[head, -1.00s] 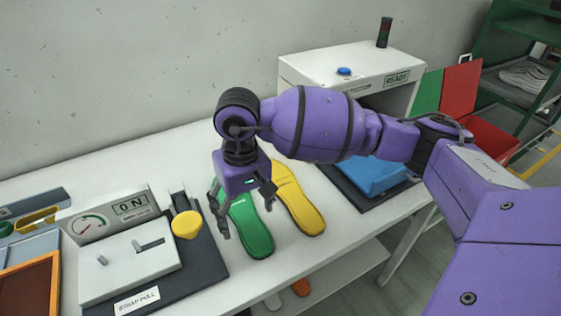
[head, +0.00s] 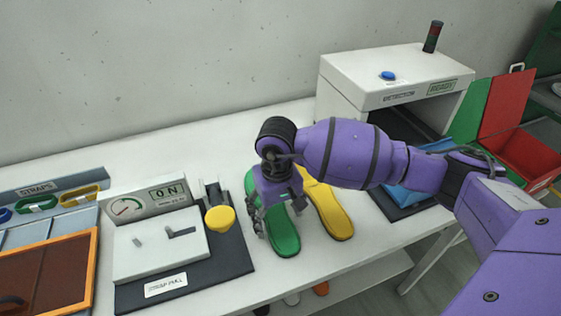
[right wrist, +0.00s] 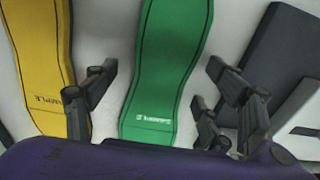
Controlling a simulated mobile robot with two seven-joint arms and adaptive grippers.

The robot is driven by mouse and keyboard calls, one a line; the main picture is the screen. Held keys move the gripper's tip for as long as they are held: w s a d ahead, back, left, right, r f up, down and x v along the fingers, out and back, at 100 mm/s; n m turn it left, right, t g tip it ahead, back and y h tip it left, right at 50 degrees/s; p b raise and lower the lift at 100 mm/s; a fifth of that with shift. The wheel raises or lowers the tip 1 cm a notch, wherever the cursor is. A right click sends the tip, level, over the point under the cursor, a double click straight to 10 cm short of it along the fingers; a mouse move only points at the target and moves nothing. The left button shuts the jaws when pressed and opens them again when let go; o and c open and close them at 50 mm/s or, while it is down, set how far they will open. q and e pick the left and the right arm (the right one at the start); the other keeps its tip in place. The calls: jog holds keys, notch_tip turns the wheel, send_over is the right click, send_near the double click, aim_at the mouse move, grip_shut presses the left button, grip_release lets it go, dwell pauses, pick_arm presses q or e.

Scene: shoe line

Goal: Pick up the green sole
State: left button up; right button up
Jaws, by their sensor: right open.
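The green sole (head: 286,238) lies flat on the white table, partly hidden under my right gripper (head: 279,214) in the head view. The right gripper points down over it, open and empty, with its fingers spread to either side. In the right wrist view the green sole (right wrist: 166,60) runs lengthwise between the open fingers of the right gripper (right wrist: 161,88), with bare table visible between it and each finger. A yellow sole (head: 330,212) lies close beside it, on the right in the head view and on the left in the wrist view (right wrist: 42,50). My left gripper is out of view.
A strap-pull station (head: 160,248) with a yellow knob (head: 219,218) stands left of the soles. Strap bins (head: 50,205) are further left. A white machine (head: 388,72) stands behind right, with a blue object (head: 408,198) before it. Clear table lies behind the soles.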

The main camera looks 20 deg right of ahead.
jog(key=shift+r, duration=0.1)
jog(key=c, duration=1.5)
jog(key=shift+o, duration=0.2)
